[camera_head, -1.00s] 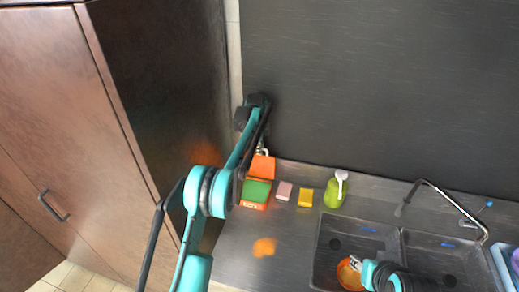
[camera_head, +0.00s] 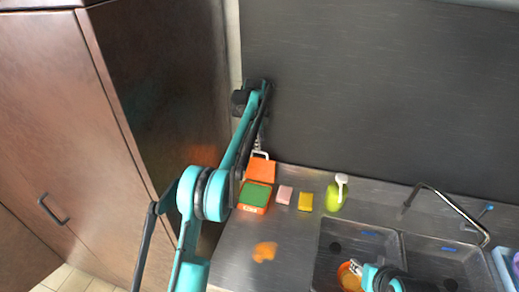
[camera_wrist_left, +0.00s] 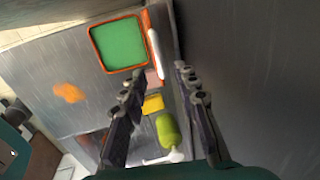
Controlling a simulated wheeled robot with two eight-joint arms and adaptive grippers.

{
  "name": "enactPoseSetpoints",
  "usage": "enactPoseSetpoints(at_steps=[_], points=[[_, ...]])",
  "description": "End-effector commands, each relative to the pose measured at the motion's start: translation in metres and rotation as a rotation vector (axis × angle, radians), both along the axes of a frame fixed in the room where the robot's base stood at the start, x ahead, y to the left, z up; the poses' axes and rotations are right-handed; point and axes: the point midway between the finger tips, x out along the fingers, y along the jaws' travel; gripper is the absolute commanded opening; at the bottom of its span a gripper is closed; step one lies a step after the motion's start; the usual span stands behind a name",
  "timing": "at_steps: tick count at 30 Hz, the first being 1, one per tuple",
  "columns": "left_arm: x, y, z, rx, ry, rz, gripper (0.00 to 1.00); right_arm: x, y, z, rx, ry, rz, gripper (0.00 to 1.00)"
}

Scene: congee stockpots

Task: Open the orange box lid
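The orange box (camera_head: 250,210) stands on the counter, its green inside showing; it also appears in the left wrist view (camera_wrist_left: 96,50). Its orange lid (camera_head: 260,171) stands raised at the back edge, with a white handle (camera_head: 261,154) at its top. In the left wrist view the lid is nearly edge-on, the white handle (camera_wrist_left: 155,52) beside it. My left gripper (camera_head: 259,143) is just above the handle. In the wrist view its two fingers (camera_wrist_left: 162,84) are apart, with nothing held. My right gripper (camera_head: 355,268) is at an orange bowl (camera_head: 347,277) in the sink; its grip is unclear.
A pink sponge (camera_head: 285,195), a yellow sponge (camera_head: 305,201) and a green soap bottle (camera_head: 334,196) stand right of the box. A double sink (camera_head: 360,236) with a faucet (camera_head: 455,213) lies further right. A dark wall rises behind; a tall brown cabinet (camera_head: 150,90) is left.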

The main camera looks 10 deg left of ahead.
Motion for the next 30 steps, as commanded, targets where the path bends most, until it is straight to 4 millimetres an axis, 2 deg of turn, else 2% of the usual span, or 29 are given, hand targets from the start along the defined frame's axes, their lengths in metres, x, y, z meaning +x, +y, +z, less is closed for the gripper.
enactPoseSetpoints(at_steps=[3,7,22,26,30], points=[[-0.004,0.0,0.021,0.0,0.0,0.0,0.3,0.0,0.0,0.0,0.0,0.0,0.0,0.4],[-0.006,0.0,0.034,0.0,0.0,0.0,0.3,0.0,0.0,0.0,0.0,0.0,0.0,0.4],[-0.012,-0.001,0.042,-0.005,-0.008,0.029,0.3,0.0,0.0,-0.005,0.0,0.0,0.0,0.4],[-0.032,-0.003,0.052,-0.025,-0.038,0.136,0.3,0.0,0.0,-0.021,0.0,0.0,0.0,0.4],[-0.074,-0.008,0.062,-0.068,-0.09,0.322,0.3,0.0,0.0,-0.044,0.0,0.0,0.0,0.4]])
